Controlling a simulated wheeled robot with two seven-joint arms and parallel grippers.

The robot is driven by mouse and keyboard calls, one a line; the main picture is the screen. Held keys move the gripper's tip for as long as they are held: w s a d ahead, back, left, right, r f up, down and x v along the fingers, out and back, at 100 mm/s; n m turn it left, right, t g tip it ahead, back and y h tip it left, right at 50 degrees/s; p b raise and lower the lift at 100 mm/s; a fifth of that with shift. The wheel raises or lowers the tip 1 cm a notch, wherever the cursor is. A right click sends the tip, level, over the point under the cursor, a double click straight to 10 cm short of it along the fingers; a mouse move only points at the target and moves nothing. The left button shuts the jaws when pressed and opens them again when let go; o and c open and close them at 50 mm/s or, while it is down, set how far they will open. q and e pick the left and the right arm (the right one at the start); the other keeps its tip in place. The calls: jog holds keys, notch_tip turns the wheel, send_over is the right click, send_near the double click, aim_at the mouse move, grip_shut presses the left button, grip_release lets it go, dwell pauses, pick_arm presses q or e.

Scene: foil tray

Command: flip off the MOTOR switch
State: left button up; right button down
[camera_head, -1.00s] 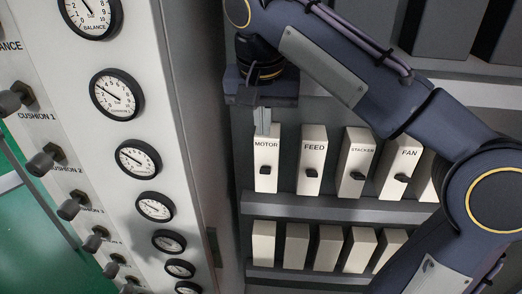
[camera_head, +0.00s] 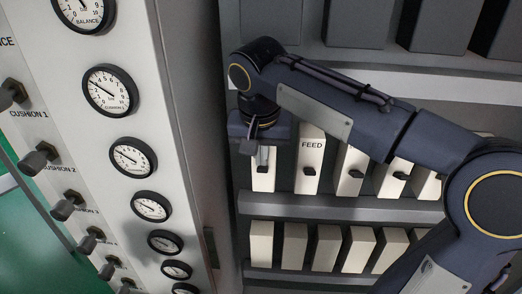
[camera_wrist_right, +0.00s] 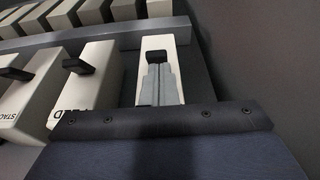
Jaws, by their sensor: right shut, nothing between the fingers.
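The MOTOR switch box (camera_head: 263,183) is the leftmost cream box of the upper row in the head view. Its label is hidden behind my right gripper (camera_head: 263,158), which is shut and empty, with its fingers in front of the box. In the right wrist view the shut fingertips (camera_wrist_right: 158,70) lie over the MOTOR box (camera_wrist_right: 170,43), close to its black lever (camera_wrist_right: 156,56). I cannot tell whether the fingertips touch the lever. My left gripper is not in view.
The FEED box (camera_head: 308,175) stands just right of MOTOR, with more switch boxes beyond it. A lower row of cream boxes (camera_head: 295,247) is beneath. A white gauge panel (camera_head: 105,135) with knobs stands at the left.

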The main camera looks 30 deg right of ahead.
aim_at(260, 172)
jog(key=shift+f, duration=0.1)
jog(key=shift+s+a+f+t+h+b, duration=0.3)
jog(key=shift+t+h+b, duration=0.3)
jog(key=shift+b, duration=0.75)
jog(key=f+t+h+b, duration=0.1)
jog(key=t+b, duration=0.1)
jog(key=b, duration=0.2)
jog(key=s+a+f+t+h+b, duration=0.1)
jog(key=t+h+b, duration=0.1)
jog(key=b, duration=0.3)
jog(key=s+f+t+h+b, duration=0.1)
jog(key=t+b, duration=0.1)
jog(key=b, duration=0.3)
jog(key=shift+a+f+t, duration=0.15)
jog(key=shift+t, duration=0.15)
jog(key=shift+w+d+r, duration=0.3)
jog(key=shift+w+d, duration=0.1)
jog(key=shift+w, duration=0.15)
jog(key=shift+s, duration=0.1)
jog(key=p+v, duration=0.1)
jog(key=v, duration=0.6)
jog(key=shift+s+a, duration=0.25)
